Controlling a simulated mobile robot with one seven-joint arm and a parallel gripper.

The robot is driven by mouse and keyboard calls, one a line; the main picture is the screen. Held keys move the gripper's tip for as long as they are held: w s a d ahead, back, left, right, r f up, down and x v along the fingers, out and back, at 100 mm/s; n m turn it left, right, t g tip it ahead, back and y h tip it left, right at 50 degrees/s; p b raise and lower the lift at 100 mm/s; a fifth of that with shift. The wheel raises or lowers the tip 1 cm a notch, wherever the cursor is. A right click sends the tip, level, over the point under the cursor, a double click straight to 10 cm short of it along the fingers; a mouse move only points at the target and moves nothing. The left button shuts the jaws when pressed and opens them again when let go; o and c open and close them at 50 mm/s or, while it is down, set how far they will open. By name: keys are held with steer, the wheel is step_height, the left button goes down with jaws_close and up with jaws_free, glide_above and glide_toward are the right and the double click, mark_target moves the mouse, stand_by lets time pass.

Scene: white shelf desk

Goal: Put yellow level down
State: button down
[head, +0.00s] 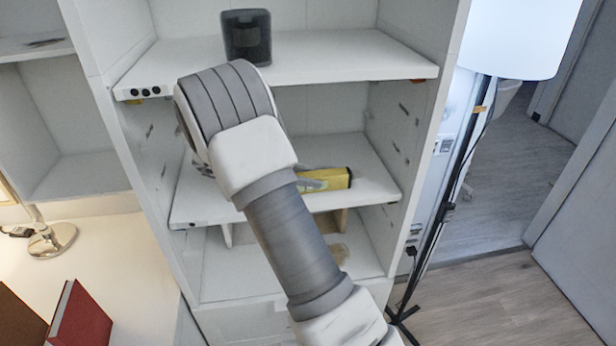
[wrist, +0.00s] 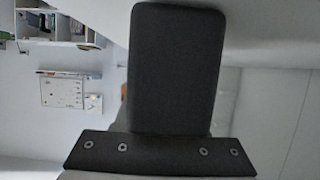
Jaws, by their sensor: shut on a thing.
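The yellow level (head: 338,178) shows in the head view at the middle shelf (head: 366,195) of the white shelf unit. Its right part is in plain sight, lying roughly level from left to right. Its left part is hidden behind my arm and grey fingers. My gripper (head: 310,184) is mostly covered by my arm and is shut on the yellow level. I cannot tell whether the level touches the shelf board or is just above it. The wrist view shows neither the level nor the fingertips clearly; a dark block fills its middle.
A dark cup-like container (head: 247,37) stands on the upper shelf (head: 345,57), above my arm. Side walls bound the middle shelf, and its right part is bare. A floor lamp (head: 510,40) stands to the right. A red book (head: 80,318) is at lower left.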

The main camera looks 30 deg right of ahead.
steer(key=c, duration=0.5)
jaws_free()
steer(key=shift+f, duration=0.1)
steer(key=v, duration=0.7)
steer(key=shift+w+a+r+p, duration=0.1)
steer(key=shift+a+r+p, duration=0.1)
steer(key=shift+a+p, duration=0.15)
steer(key=shift+d, duration=0.1)
